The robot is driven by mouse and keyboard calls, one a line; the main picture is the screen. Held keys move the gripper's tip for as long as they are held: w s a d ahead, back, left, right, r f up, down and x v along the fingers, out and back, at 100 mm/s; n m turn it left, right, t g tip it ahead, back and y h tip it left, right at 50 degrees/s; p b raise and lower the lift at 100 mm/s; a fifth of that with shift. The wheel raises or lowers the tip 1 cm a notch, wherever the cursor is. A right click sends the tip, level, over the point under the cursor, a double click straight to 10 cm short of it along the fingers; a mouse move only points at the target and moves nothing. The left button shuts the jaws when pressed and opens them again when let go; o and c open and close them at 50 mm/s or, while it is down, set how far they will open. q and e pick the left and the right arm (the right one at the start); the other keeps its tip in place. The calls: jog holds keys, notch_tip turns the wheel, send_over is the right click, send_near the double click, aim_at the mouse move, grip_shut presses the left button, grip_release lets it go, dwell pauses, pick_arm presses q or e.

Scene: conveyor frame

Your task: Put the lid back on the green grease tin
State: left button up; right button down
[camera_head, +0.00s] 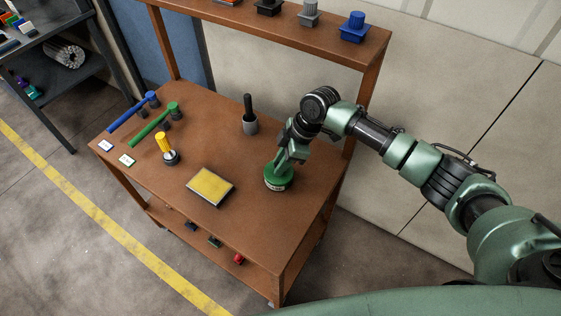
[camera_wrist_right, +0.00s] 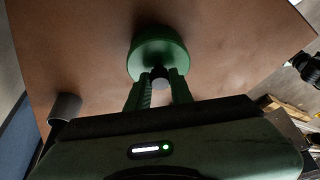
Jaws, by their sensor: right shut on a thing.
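The green grease tin (camera_head: 276,185) stands upright on the right part of the brown worktable, with a pale label on its side. My right gripper (camera_head: 289,161) is directly over it, pointing down. In the right wrist view its fingers (camera_wrist_right: 159,88) are shut on the small grey knob (camera_wrist_right: 159,75) of the green lid (camera_wrist_right: 156,46). The lid is at the top of the tin; whether it rests fully on the rim cannot be told. The arm and fingers hide part of the tin's top. My left gripper is not in view.
A yellow-topped pad (camera_head: 211,185) lies left of the tin. A dark-handled tool in a grey cup (camera_head: 250,122) stands behind. A yellow-handled tool (camera_head: 166,147), blue hammer (camera_head: 133,112) and green hammer (camera_head: 154,124) are further left. A raised shelf (camera_head: 290,22) runs along the back.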

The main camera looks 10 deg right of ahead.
jog(key=c, duration=0.7)
grip_release()
jog(key=shift+r+p, duration=3.35)
jog(key=shift+r, duration=0.15)
grip_shut()
jog(key=shift+f, duration=0.2)
